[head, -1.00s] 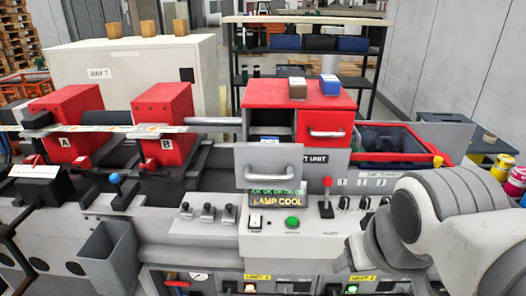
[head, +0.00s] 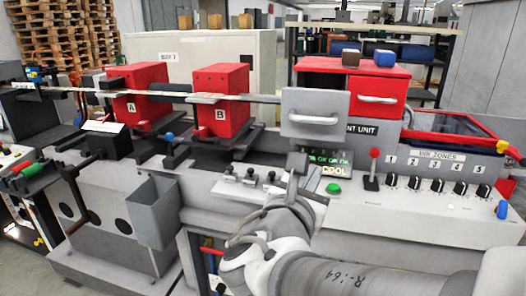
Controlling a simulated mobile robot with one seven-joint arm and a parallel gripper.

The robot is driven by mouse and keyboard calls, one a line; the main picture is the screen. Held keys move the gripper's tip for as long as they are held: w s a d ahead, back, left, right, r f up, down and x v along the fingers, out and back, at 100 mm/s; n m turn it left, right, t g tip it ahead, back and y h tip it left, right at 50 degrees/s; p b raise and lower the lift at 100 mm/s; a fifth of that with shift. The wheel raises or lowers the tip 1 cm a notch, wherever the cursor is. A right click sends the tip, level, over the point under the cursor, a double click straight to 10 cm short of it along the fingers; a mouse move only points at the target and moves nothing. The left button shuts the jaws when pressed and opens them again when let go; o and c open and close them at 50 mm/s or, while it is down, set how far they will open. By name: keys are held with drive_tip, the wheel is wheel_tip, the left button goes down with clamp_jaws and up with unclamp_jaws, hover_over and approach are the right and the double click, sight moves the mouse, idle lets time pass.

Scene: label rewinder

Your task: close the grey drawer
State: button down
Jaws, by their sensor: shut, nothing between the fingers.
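The grey drawer (head: 316,113) is in the red-topped cabinet (head: 352,68) on the machine. Its flat grey front stands out ahead of the cabinet, past its left edge, so it looks pulled open. A light bar handle (head: 315,119) runs across the front. The drawer's inside is mostly hidden by its front. My gripper (head: 295,178) is at the end of my arm, below the drawer front and apart from it, in front of the panel by the lamp display. It is shut and empty; its fingers are small and partly hidden by my wrist.
A red drawer (head: 377,97) with a handle is right of the grey one. Below stand a display (head: 330,163), a green button (head: 333,188) and a red-knobbed lever (head: 374,168). Red unit B (head: 221,100) is left. Space directly before the drawer front looks clear.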

drive_tip(key=a+n+t+y, duration=0.2)
drive_tip(key=a+n, duration=0.1)
drive_tip(key=a, duration=0.1)
approach(301, 136)
drive_tip(key=x, duration=0.7)
drive_tip(key=shift+b, duration=0.3)
